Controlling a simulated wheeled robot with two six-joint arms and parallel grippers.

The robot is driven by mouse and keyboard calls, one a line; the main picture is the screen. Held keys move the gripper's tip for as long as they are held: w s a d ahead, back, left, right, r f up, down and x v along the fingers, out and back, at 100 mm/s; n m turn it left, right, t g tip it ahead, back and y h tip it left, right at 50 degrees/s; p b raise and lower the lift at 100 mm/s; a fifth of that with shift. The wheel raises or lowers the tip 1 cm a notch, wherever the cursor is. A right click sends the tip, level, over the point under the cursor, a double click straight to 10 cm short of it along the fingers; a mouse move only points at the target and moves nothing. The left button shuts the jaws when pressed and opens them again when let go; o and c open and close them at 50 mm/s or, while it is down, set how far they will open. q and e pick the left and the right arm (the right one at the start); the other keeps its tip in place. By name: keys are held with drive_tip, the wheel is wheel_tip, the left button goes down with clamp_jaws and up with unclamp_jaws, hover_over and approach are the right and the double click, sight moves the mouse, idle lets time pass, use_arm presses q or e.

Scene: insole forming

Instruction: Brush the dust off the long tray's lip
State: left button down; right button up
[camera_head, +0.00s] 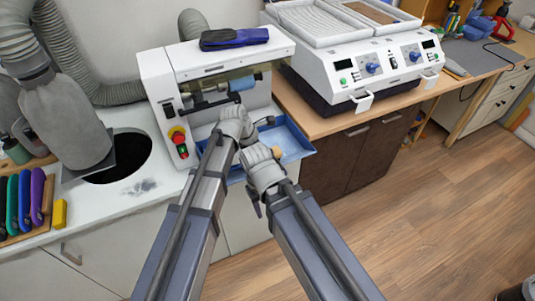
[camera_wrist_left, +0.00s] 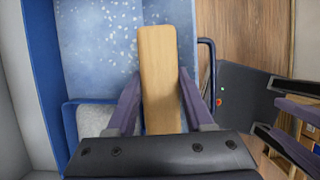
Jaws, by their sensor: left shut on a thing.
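The long blue tray (camera_head: 297,138) sits at the front of the white sanding machine, partly hidden by my arms. In the left wrist view its floor (camera_wrist_left: 100,40) shows many pale dust specks, and its plain blue rim (camera_wrist_left: 42,85) runs along the left. My left gripper (camera_wrist_left: 160,85) is shut on a flat wooden handle (camera_wrist_left: 158,60), which lies over the tray in that view. Any bristles are hidden. My right gripper (camera_wrist_left: 275,112) shows at the right of the left wrist view, its fingers apart and empty, beside the tray.
The sanding machine (camera_head: 158,77) has a blue roller (camera_head: 249,81) and red and green buttons. A grey hose and hood (camera_head: 65,120) stand left. A white heater unit (camera_head: 365,70) is at right.

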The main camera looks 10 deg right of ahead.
use_arm(q)
drive_tip(key=shift+s+a, duration=0.65)
drive_tip(key=shift+a, duration=0.2)
drive_tip(key=shift+s+a, duration=0.25)
drive_tip(key=shift+a, duration=0.4)
drive_tip(key=shift+s+a, duration=0.2)
drive_tip(key=shift+a, duration=0.35)
drive_tip(key=shift+a+r, duration=0.1)
drive_tip(key=shift+a, duration=0.45)
drive_tip(key=shift+s+a, duration=0.25)
drive_tip(key=shift+a, duration=0.25)
drive_tip(key=shift+s+a+r, duration=0.1)
drive_tip(key=shift+a+r, duration=0.05)
drive_tip(key=shift+a, duration=0.5)
drive_tip(key=shift+d, duration=0.1)
